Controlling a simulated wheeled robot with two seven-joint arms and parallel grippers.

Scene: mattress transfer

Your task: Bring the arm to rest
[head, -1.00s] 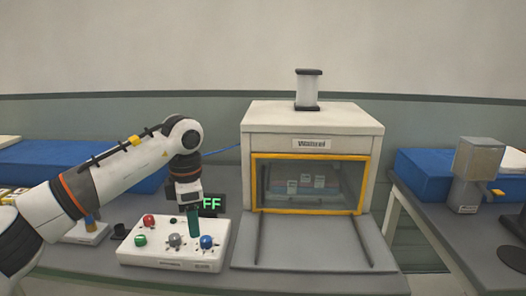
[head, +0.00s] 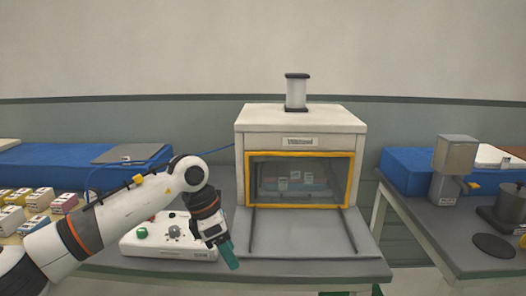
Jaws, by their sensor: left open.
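My left arm comes in from the left in the head view. My left gripper (head: 227,254) is open and points down, in front of the right end of the white control box (head: 150,243). Its green-tipped fingers hang near the table's front edge with nothing seen between them. On the box a green button (head: 142,233) and a grey knob (head: 174,232) show; the arm and gripper hide part of its top. My right gripper is not in view.
A white cabinet (head: 302,119) with a yellow-framed window stands behind, small items inside. Several small boxes (head: 38,200) sit at the left. A grey dispenser (head: 451,170) and a dark pot (head: 509,204) stand on the right table. The grey platform (head: 312,238) before the cabinet is clear.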

